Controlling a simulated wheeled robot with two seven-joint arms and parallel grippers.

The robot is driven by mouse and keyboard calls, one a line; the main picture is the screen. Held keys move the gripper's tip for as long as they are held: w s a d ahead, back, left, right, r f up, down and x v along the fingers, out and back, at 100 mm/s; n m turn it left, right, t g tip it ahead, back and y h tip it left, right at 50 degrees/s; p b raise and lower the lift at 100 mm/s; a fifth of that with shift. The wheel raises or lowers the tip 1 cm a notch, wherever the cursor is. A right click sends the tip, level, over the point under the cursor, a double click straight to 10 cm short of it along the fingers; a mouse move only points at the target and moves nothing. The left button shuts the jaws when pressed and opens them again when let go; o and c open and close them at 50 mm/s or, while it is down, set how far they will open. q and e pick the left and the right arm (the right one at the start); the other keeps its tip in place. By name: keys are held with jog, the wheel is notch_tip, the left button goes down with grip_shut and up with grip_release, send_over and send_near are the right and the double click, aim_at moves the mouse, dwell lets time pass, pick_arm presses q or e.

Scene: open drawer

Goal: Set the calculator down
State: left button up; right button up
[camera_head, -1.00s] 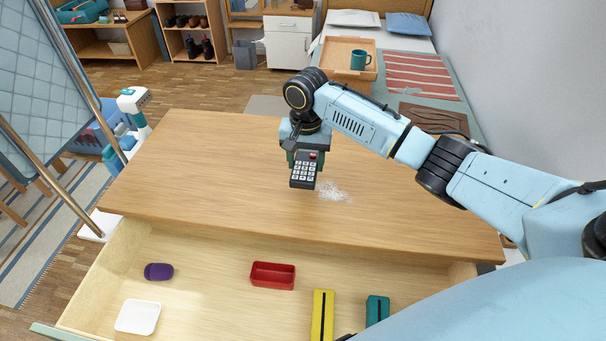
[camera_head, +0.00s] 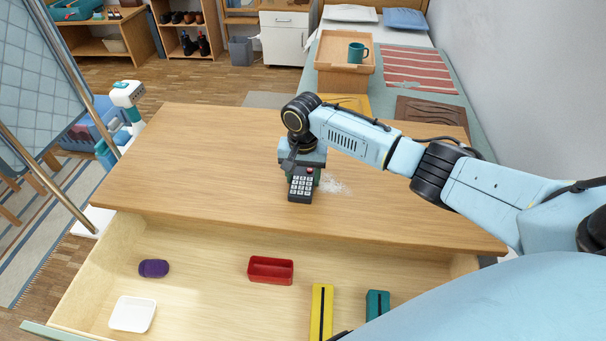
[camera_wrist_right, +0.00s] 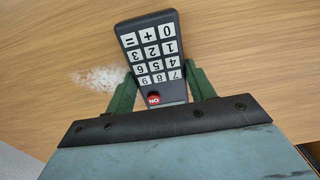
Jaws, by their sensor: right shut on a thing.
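The calculator (camera_head: 301,186) is dark with white keys and a red key, and sits at or just over the desk top (camera_head: 210,160). It also shows in the right wrist view (camera_wrist_right: 150,52), its red-key end between the green fingers. My right gripper (camera_head: 303,172) is shut on the calculator; its fingers show on both sides of it in the right wrist view (camera_wrist_right: 155,88). I cannot tell for certain whether the calculator touches the wood. My left gripper is not in view.
White specks (camera_head: 332,184) lie on the desk just right of the calculator. The desk's left half is clear.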

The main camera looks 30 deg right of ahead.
aim_at(303, 178)
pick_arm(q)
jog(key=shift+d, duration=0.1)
pick_arm(e)
jog(key=o, duration=1)
jog(key=shift+o, duration=0.2)
jog(key=shift+r, duration=0.35)
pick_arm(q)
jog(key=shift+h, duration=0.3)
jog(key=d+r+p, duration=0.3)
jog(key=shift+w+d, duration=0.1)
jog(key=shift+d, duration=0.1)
pick_arm(e)
notch_tip(303, 178, up, 12)
jog(key=shift+f, duration=0.2)
